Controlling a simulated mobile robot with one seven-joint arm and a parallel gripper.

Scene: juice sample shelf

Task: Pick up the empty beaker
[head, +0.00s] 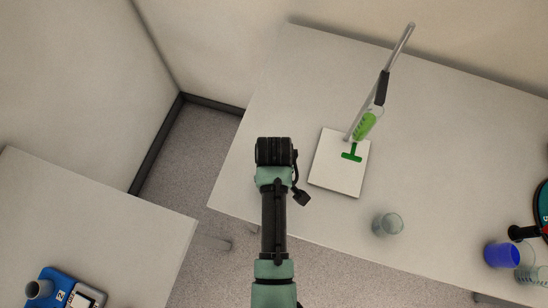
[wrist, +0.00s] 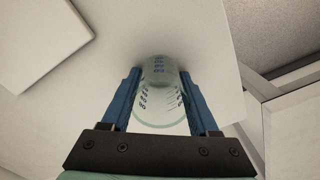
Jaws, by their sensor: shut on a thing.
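The empty beaker (wrist: 160,100) is clear glass with blue graduation marks, and no liquid shows in it. In the wrist view it sits between the two blue fingers of my gripper (wrist: 160,75), which is shut on it. A soft shadow lies on the white table behind the beaker; I cannot tell whether its base touches the table.
A burette stand with a white base (head: 340,178) and green liquid (head: 366,125) stands right of my arm. Another clear beaker (head: 388,224) is near the table's front edge. A blue cup (head: 502,255) and a clear glass (head: 530,276) stand far right. A second table (head: 110,220) is left.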

